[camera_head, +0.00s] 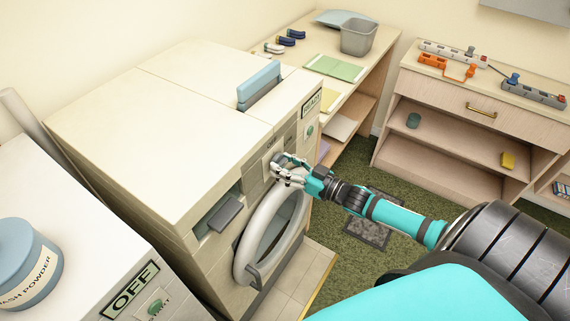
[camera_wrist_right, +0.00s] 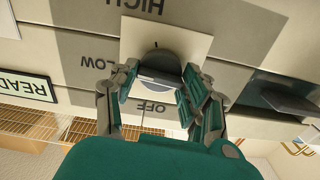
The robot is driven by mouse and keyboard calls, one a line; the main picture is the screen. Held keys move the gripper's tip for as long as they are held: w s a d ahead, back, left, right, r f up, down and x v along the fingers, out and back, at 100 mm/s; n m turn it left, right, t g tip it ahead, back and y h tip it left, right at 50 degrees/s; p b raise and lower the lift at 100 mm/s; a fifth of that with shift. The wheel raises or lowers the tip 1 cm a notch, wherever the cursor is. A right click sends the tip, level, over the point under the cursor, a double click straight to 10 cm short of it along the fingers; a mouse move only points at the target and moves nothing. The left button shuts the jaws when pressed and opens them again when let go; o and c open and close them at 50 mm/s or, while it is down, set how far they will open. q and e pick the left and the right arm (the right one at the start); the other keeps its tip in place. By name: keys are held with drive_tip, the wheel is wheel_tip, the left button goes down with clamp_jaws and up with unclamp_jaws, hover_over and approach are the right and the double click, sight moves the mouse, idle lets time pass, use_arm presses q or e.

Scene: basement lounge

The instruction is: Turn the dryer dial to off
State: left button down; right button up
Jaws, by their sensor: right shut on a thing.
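The dryer (camera_head: 160,118) is the cream machine with a round door (camera_head: 245,250) on its front. In the right wrist view, its grey dial (camera_wrist_right: 158,62) sits on a pale square plate (camera_wrist_right: 185,38), with HIGH, LOW and OFF printed around it upside down. A small dark mark shows on the dial's HIGH side; I cannot tell surely whether it is the pointer. My right gripper (camera_head: 281,167) is at the front panel, its fingers (camera_wrist_right: 158,85) shut on the dial from both sides. The fingers hide much of the dial in the head view. My left gripper is out of view.
A blue-handled item (camera_head: 260,85) stands on the dryer top. A white machine with an OFF sign (camera_head: 130,291) and a wash powder tub (camera_head: 25,262) is at the left. A desk with a grey bin (camera_head: 358,38) and a shelf unit (camera_head: 465,105) stand behind.

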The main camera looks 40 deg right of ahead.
drive_tip(key=n, duration=0.5)
drive_tip(key=shift+f+n, duration=0.1)
drive_tip(key=shift+n, duration=0.2)
drive_tip(key=n+b, duration=0.1)
drive_tip(key=n, duration=0.3)
drive_tip(key=shift+n, duration=0.3)
drive_tip(key=n+b, duration=0.1)
drive_tip(key=n, duration=0.3)
drive_tip(key=shift+f, duration=0.1)
drive_tip(key=n+b, duration=0.1)
drive_tip(key=n, duration=0.3)
drive_tip(key=shift+n+b, duration=0.3)
drive_tip(key=shift+n, duration=0.3)
drive_tip(key=o, duration=1.2)
drive_tip(key=shift+s, duration=0.1)
